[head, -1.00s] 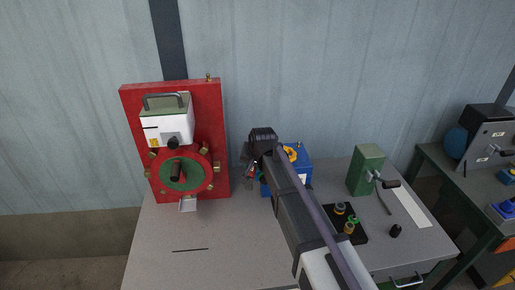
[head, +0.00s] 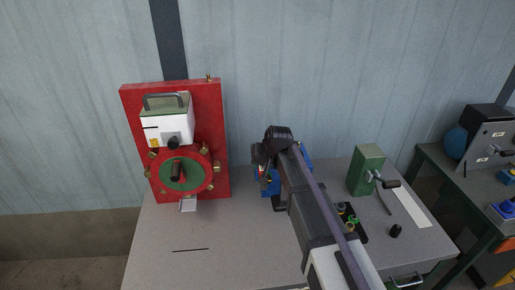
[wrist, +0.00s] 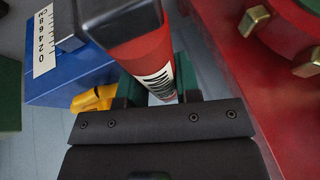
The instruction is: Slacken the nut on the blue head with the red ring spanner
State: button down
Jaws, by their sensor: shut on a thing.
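The red spanner (wrist: 140,55) is between the green-lined jaws of my gripper (wrist: 157,88) in the wrist view. A white label shows on its red shaft, and a dark block sits at its upper end. The blue head (wrist: 65,78) is left of the spanner, with a white scale on it and a yellow part (wrist: 92,99) beside the jaws. In the head view the blue head (head: 269,189) is mostly behind my arm. The nut cannot be made out, nor whether the spanner's ring is around it.
A red panel (head: 215,130) with a green-centred wheel (head: 192,184) and brass knobs stands left of my gripper. A green block with a crank (head: 366,170) and a small dark tray (head: 359,235) are to the right. The front left bench top (head: 200,270) is mostly clear.

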jog(key=shift+r, duration=0.1)
notch_tip(320, 180, up, 9)
jog(key=p, duration=0.9)
jog(key=shift+r, duration=0.15)
jog(key=shift+f, duration=0.2)
